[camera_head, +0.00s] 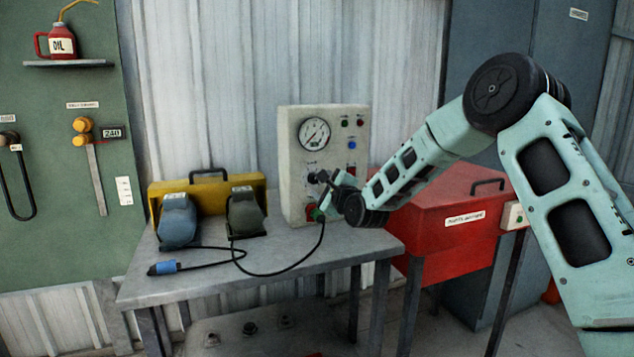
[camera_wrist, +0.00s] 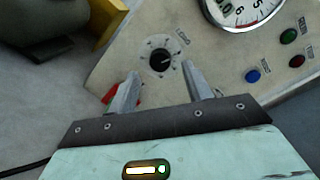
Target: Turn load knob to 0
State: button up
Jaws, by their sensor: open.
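The load knob (camera_wrist: 160,60) is a black round knob with a white pointer mark, set in a pale ring on the cream control box (camera_head: 296,155). In the wrist view it lies just beyond and between the two fingertips of my gripper (camera_wrist: 158,82). My gripper is open, with nothing between its fingers. In the head view my gripper (camera_head: 322,180) is at the front of the box, and the knob is largely hidden by it. The scale marks around the knob are too small to read.
A round gauge (camera_head: 314,133) and small coloured buttons (camera_head: 352,145) are on the box. A blue device (camera_head: 178,221) and a grey-green device (camera_head: 245,214) stand on the grey table (camera_head: 290,258), with a black cable (camera_head: 243,267). A red cabinet (camera_head: 440,245) stands at right.

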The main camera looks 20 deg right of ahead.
aim_at(314, 180)
jog(key=shift+w+a, duration=0.15)
jog(key=shift+w, duration=1.65)
jog(key=c, duration=1)
